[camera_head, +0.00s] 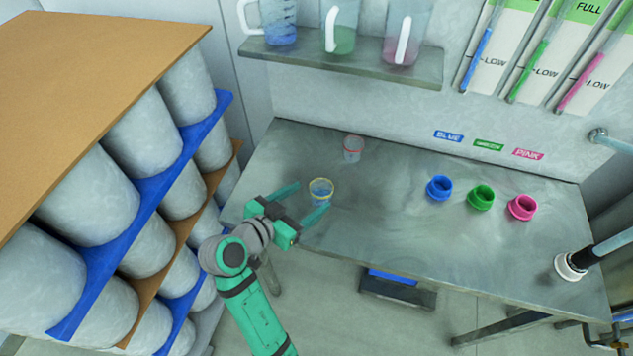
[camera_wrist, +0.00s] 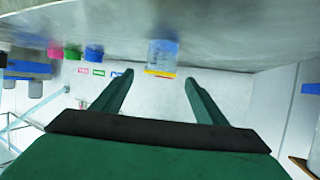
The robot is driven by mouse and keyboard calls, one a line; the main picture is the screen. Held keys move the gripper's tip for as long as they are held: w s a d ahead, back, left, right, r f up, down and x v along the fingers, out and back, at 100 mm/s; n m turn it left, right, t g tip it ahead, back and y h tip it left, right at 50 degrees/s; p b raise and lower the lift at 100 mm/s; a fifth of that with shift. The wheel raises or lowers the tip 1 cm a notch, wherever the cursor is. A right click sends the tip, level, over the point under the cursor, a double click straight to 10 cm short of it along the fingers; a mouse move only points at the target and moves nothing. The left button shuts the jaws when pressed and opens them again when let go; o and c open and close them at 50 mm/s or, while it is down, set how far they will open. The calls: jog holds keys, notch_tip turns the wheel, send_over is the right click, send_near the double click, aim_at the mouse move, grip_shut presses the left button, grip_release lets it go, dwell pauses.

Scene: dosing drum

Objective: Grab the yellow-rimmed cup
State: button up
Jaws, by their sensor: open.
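The yellow-rimmed cup (camera_head: 321,190) is small and clear with a bluish tint, and stands on the left part of the metal table (camera_head: 400,235). My gripper (camera_head: 306,200) is open, its two green fingers pointing toward the cup from the left and front. In the wrist view the picture is upside down; the cup (camera_wrist: 162,57) shows beyond and between the fingertips of my open gripper (camera_wrist: 158,77). The fingers look apart from the cup, with nothing between them. A red-rimmed clear cup (camera_head: 353,149) stands farther back on the table.
Blue (camera_head: 439,188), green (camera_head: 480,197) and pink (camera_head: 522,207) round containers stand on the table's right half. A shelf with jugs (camera_head: 340,65) hangs above the back. A rack of large white drums (camera_head: 140,140) stands close on the left. The table's middle is clear.

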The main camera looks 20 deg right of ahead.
aim_at(327, 185)
jog(key=x, duration=1)
jog(key=shift+a, duration=0.1)
jog(key=shift+w+d+f, duration=0.1)
jog(key=shift+w+d, duration=0.05)
jog(key=shift+d, duration=0.3)
jog(key=shift+a, duration=0.15)
jog(key=c, duration=1.1)
